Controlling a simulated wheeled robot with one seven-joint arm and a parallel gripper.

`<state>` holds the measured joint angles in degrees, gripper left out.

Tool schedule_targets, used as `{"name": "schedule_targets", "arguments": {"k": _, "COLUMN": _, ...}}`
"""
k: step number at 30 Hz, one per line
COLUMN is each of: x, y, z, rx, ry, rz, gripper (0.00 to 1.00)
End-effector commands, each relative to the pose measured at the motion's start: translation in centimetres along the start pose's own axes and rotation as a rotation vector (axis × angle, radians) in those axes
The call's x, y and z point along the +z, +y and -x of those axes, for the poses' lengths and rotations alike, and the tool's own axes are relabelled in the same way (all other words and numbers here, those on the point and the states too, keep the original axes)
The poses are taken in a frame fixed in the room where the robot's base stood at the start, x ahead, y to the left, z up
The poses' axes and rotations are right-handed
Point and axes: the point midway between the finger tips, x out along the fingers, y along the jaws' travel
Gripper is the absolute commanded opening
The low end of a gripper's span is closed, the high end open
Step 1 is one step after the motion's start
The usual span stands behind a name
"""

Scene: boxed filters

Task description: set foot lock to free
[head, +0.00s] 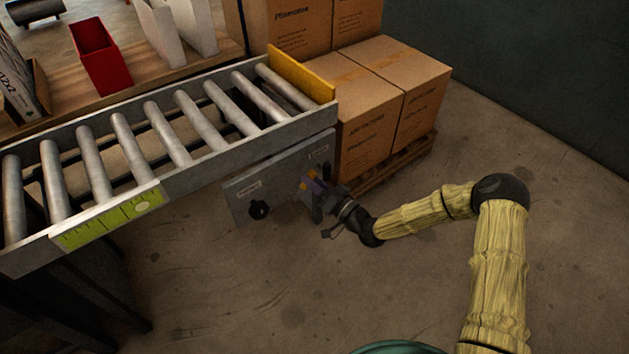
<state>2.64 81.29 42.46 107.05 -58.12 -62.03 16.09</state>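A grey panel (280,180) hangs below the roller conveyor's near side, with two small pale labels whose text is too small to read. A black knob (258,209) sits on the panel's left part, under the left label (248,187). My gripper (309,189) is at the panel's right part, below the right label (318,153), with small orange and purple parts showing at its tip. It hides whatever control is there, and I cannot tell which control is the foot lock. I cannot make out the gap between the fingers or whether they touch anything.
The roller conveyor (150,197) has a yellow end stop (300,76). Cardboard boxes (365,120) stand on a wooden pallet (400,165) close behind my gripper. A red bin (100,57) is on a wooden surface at the back left. The floor at right is clear.

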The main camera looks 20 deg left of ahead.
Motion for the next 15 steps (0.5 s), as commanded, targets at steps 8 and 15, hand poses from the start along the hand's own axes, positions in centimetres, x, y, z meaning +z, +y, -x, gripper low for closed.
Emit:
{"name": "schedule_targets", "arguments": {"k": 8, "x": -0.2, "y": -0.1, "z": -0.1, "rx": -0.002, "ry": 0.005, "rz": 0.003, "gripper": 0.41}}
{"name": "schedule_targets", "arguments": {"k": 15, "x": -0.5, "y": -0.1, "z": 1.2, "rx": -0.001, "ry": 0.005, "rz": 0.004, "gripper": 0.41}}
